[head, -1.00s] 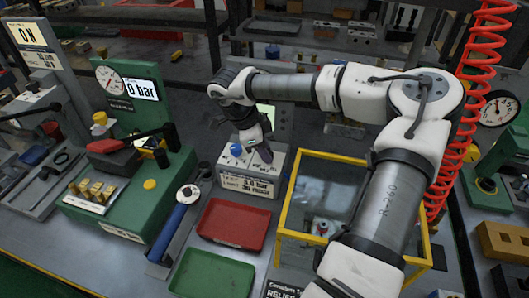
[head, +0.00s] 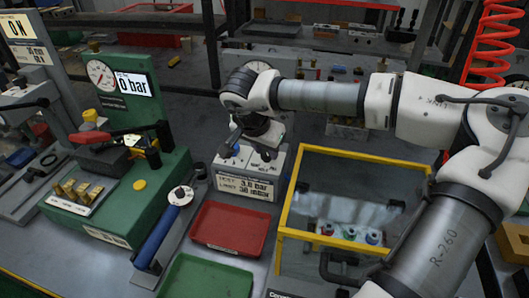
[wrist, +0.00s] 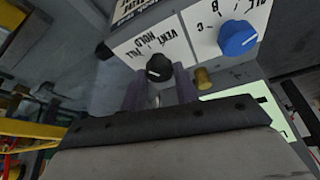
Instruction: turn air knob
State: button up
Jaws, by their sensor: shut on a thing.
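A light-coloured control box (head: 245,187) stands on the bench, with a label giving a test pressure in bar and a limit. In the wrist view its top carries a black knob (wrist: 159,66) beside markings that include VENT and HOLD. A blue knob (wrist: 238,39) with lettered positions sits to its right; it also shows in the head view (head: 235,149). My gripper (head: 254,152) reaches down onto the box top. In the wrist view my gripper (wrist: 160,84) has one finger on each side of the black knob and is shut on it. In the head view the gripper hides that knob.
A green test stand (head: 165,180) with a gauge and a display reading 0 bar is to the left. A red tray (head: 230,228) and a green tray (head: 205,278) lie in front. A yellow-framed clear enclosure (head: 345,155) stands close on the right, below my arm.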

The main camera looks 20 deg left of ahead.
jog(key=shift+d+n+y+b, duration=0.1)
jog(key=shift+n+y+b, duration=0.65)
jog(key=shift+n, duration=1.35)
jog(key=o, duration=1)
jog(key=shift+r, duration=0.1)
jog(key=v, duration=1.3)
jog(key=shift+s+d+r+b, duration=0.2)
jog(key=shift+d+r+b, duration=0.05)
jog(key=shift+r+b, duration=0.1)
